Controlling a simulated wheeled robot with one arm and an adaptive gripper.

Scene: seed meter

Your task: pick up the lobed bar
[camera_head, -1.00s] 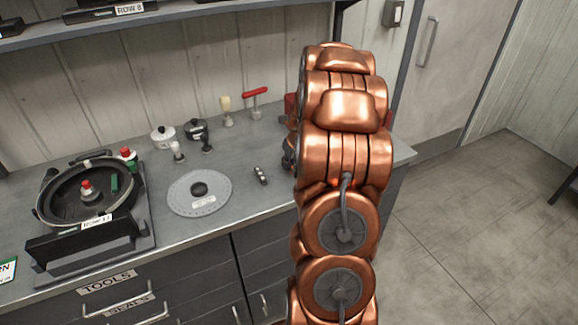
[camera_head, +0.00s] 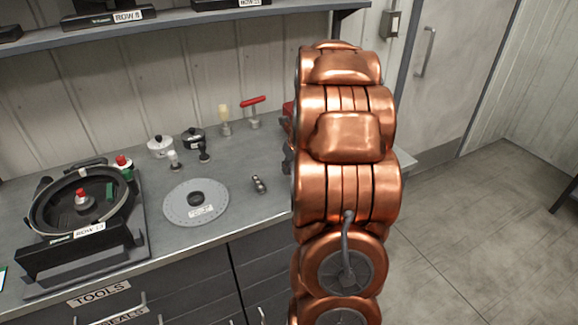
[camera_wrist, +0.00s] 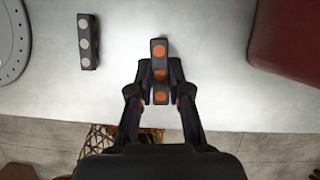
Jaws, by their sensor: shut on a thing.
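In the wrist view, my gripper (camera_wrist: 160,90) is shut on a short dark bar with several orange round spots (camera_wrist: 159,50). The bar stands between the fingertips, its far end sticking out beyond them. I cannot tell whether it touches the counter. A similar dark bar with pale round spots (camera_wrist: 88,42) lies on the counter to the left, apart from the gripper. That pale-spotted bar also shows in the head view (camera_head: 259,184). In the head view my copper arm hides the gripper and the held bar.
A grey disc (camera_head: 180,210) lies left of the pale-spotted bar; its edge shows in the wrist view. A round black seed meter (camera_head: 40,222) stands at the left. Small knobs and a red-handled tool (camera_head: 253,103) stand at the back. A red object (camera_wrist: 290,45) is right of the gripper.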

